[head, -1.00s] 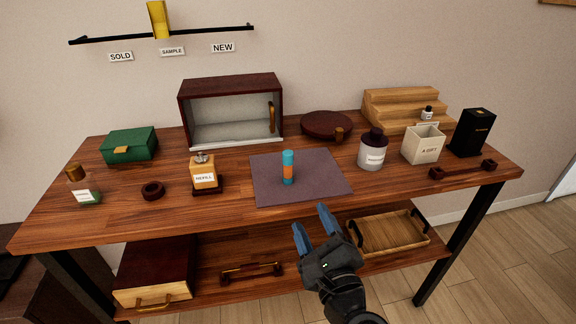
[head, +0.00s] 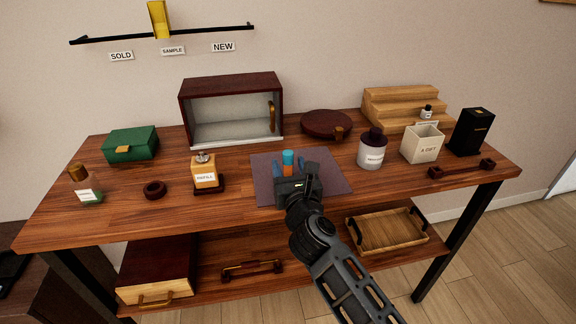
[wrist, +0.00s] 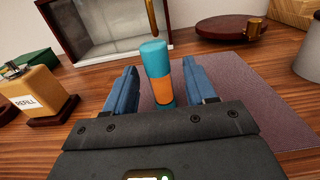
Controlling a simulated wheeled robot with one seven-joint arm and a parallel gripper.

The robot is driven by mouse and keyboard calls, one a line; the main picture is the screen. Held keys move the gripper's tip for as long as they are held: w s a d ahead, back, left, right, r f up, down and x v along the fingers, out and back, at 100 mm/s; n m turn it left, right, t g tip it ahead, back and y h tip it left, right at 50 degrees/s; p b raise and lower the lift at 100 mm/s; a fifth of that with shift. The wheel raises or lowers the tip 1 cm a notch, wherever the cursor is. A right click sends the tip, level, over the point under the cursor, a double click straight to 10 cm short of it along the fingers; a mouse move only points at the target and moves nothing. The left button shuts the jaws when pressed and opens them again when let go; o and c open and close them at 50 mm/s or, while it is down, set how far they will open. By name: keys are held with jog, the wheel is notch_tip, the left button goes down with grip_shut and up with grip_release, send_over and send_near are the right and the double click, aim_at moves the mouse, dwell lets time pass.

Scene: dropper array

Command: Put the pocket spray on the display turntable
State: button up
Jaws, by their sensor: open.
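The pocket spray is a small upright cylinder (head: 288,158), blue with an orange band, standing on the purple-grey mat (head: 328,184). In the wrist view the spray (wrist: 156,72) stands between the two blue fingers of my gripper (wrist: 160,90), with gaps visible at both sides. My gripper (head: 290,165) is open and low over the mat, in front of and around the spray. The spray's lower part is hidden by my gripper in the head view. The display turntable is a dark red round disc (head: 322,122) with a small brown knob at its front, behind and right of the mat. Its top looks bare.
An open-fronted cabinet (head: 190,112) stands behind the mat. A refill bottle (head: 204,172) is left of the mat. A round white jar (head: 372,153) and a gift box (head: 420,145) are to the right. Bare table lies between mat and turntable.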

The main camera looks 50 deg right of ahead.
jog(key=shift+x, duration=0.85)
jog(key=shift+c, duration=0.2)
grip_shut()
